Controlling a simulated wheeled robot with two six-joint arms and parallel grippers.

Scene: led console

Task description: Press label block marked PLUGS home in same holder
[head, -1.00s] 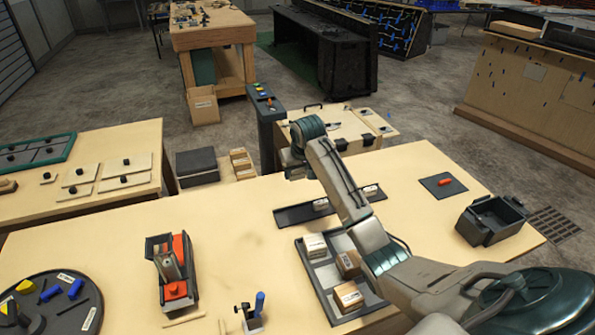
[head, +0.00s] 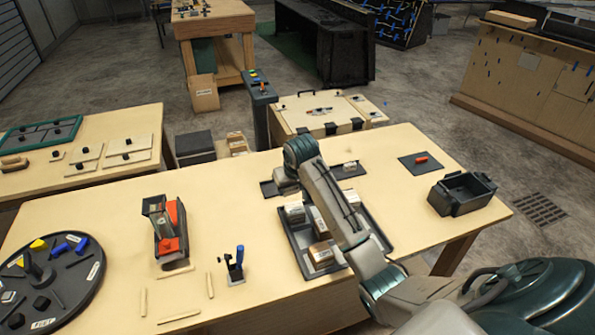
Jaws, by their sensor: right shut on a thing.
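A dark strip-shaped holder (head: 268,188) lies on the table behind the tray. A small white label block (head: 349,166) sits in its right part, its lettering too small to read. My right arm comes in from the lower right and crosses the holder's middle. My right gripper (head: 285,184) points down at the holder's left part, mostly hidden behind its own wrist. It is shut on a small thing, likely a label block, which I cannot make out. I cannot read PLUGS anywhere. My left gripper is not in view.
A grey tray (head: 299,247) with several box-like blocks lies in front of the holder, partly under my arm. A black open bin (head: 462,194) and a dark mat (head: 420,162) are at right. A red-and-black device (head: 165,232) and a round dark turntable (head: 75,300) are at left.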

